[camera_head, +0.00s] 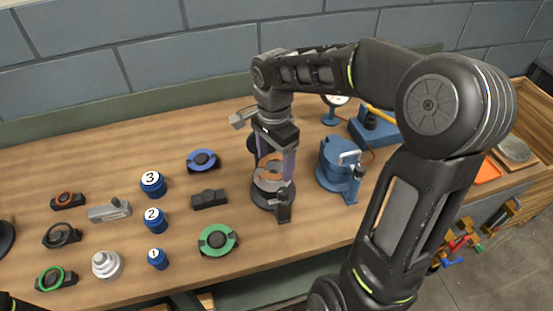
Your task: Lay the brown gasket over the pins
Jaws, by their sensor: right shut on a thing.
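My right gripper (275,158) reaches down from above at the middle of the bench. Its two fingers are shut on the brown gasket (270,174), an orange-brown ring. The gasket is at the top of a light grey round casing half (268,186), which sits in a dark holder (262,198). I cannot tell whether the gasket touches the casing or is slightly above it. The pins are too small or hidden to make out.
Left of the holder are a blue ring part (203,160), a black block (209,199) and a green ring part (218,240). Numbered blue weights (153,183) stand further left. A blue device with a clamp (340,168) stands close on the right. Bare wood lies behind, at the left.

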